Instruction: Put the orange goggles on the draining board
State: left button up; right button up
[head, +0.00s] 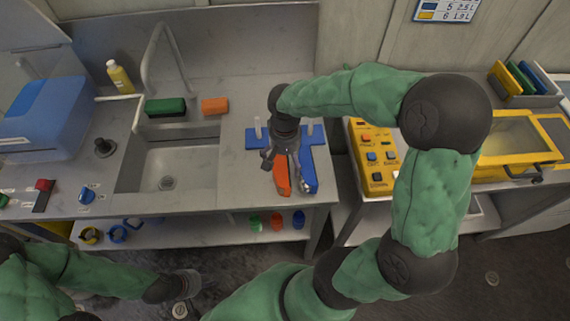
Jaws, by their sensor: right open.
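An orange, elongated piece (281,178) lies on the counter right of the sink; I cannot tell if it is the goggles. My right gripper (281,162) is open just above its upper end, and I cannot tell whether they touch. A blue T-shaped piece (309,172) with white pegs lies beside it. No draining board is clearly recognisable; the grey counter strip (232,150) right of the sink is bare.
The sink (175,168) is empty. A green block (165,107) and an orange block (215,105) lie behind it, near the tap (162,55) and a yellow bottle (120,77). A blue box (45,118) stands left. A yellow panel (372,157) is at right.

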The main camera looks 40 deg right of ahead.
aim_at(285, 167)
jog(key=shift+r+p, duration=0.45)
jog(key=shift+r, duration=2.1)
